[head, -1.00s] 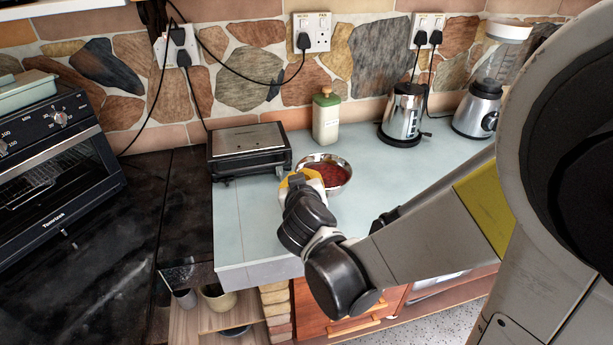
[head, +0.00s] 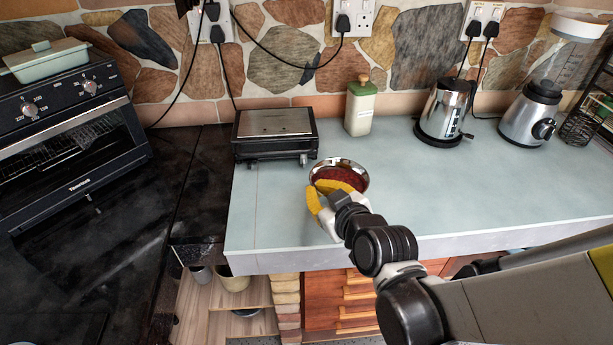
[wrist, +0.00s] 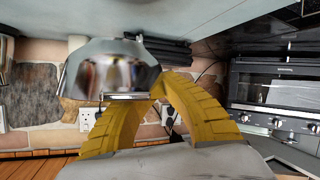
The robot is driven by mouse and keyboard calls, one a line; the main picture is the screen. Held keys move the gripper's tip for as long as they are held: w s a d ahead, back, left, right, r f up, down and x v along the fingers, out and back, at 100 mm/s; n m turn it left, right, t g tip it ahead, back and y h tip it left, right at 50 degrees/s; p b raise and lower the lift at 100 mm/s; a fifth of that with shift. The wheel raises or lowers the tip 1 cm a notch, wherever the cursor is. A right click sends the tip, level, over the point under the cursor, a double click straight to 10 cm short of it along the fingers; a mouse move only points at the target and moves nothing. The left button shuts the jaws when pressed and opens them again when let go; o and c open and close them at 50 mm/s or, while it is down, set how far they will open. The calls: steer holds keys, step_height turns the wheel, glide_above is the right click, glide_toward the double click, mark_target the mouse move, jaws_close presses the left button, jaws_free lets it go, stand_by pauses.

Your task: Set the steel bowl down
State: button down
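The steel bowl (head: 361,176), with something red inside, is upright over the front part of the pale counter (head: 450,190), just in front of the toaster-like appliance. My gripper (head: 316,188) has its two yellow fingers converging on the bowl's near left rim, one over the inside and one outside. The wrist view is upside down and shows the shiny bowl (wrist: 105,70) with its rim between the fingertips (wrist: 152,96). I cannot tell whether the bowl's base touches the counter or is slightly above it.
A black-and-steel appliance (head: 275,125) stands close behind the bowl to the left. An oven (head: 70,130) is at far left. The counter right of the bowl is clear.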

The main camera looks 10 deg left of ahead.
steer(key=shift+n+y, duration=0.4)
steer(key=w+a+f+b, duration=0.1)
steer(key=a+f, duration=0.1)
steer(key=a, duration=0.2)
steer(key=w+a+f+b, duration=0.2)
steer(key=a, duration=0.2)
steer(key=w+a+f+b, duration=0.1)
steer(key=a+f, duration=0.1)
steer(key=a, duration=0.2)
steer(key=shift+w+f+b, duration=0.25)
steer(key=shift+w+b, duration=0.05)
steer(key=shift+b, duration=0.1)
step_height(320, 180, down, 4)
steer(key=shift+w+f+b, duration=0.1)
steer(key=shift+b, duration=1.15)
steer(key=c, duration=2.1)
jaws_free()
steer(key=shift+c, duration=0.2)
steer(key=o, duration=0.5)
